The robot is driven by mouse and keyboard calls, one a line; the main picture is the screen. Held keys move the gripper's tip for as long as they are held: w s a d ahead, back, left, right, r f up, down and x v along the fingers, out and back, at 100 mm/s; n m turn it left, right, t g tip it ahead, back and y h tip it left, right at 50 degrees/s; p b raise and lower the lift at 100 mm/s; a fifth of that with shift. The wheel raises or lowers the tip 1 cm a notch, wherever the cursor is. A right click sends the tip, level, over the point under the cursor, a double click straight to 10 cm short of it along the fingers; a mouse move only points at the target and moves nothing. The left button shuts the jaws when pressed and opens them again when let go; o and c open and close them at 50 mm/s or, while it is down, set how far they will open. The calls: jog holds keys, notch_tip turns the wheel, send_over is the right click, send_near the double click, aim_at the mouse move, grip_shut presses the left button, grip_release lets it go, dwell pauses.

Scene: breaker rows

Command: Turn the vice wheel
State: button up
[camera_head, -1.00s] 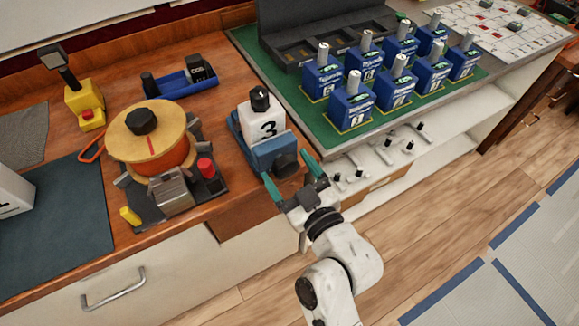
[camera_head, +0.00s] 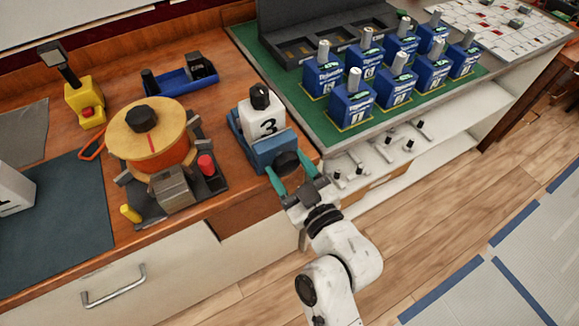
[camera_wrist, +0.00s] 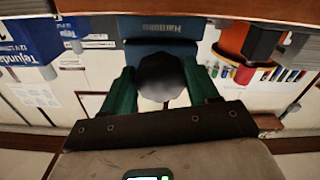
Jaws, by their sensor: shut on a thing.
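The blue vice (camera_head: 268,145) stands at the front edge of the wooden bench, with a white block marked 3 (camera_head: 262,116) in its jaws. Its dark round wheel (camera_head: 287,161) faces the front; it also shows in the wrist view as a dark faceted knob (camera_wrist: 161,78). My gripper (camera_head: 289,172) has its green fingers on both sides of the wheel and is shut on it. In the wrist view my gripper (camera_wrist: 162,92) has one finger at the wheel's left and one at its right. The wheel's far side is hidden.
An orange spool with a wooden top (camera_head: 150,135) stands left of the vice. A blue tray (camera_head: 180,80) lies behind. Blue breakers (camera_head: 352,103) stand in rows on the green mat at the right. Small black knobs (camera_head: 388,140) sit below the mat's front edge.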

jog(key=shift+m, duration=0.5)
jog(key=m+p, duration=0.2)
jog(key=m, duration=0.1)
jog(key=shift+m, duration=0.3)
jog(key=shift+m+p, duration=0.6)
jog(key=shift+m, duration=0.8)
jog(key=shift+a+f, duration=0.1)
jog(key=o, duration=1)
jog(key=shift+s, duration=0.15)
jog(key=shift+s+d, duration=0.25)
jog(key=b+v, duration=0.4)
jog(key=v, duration=0.6)
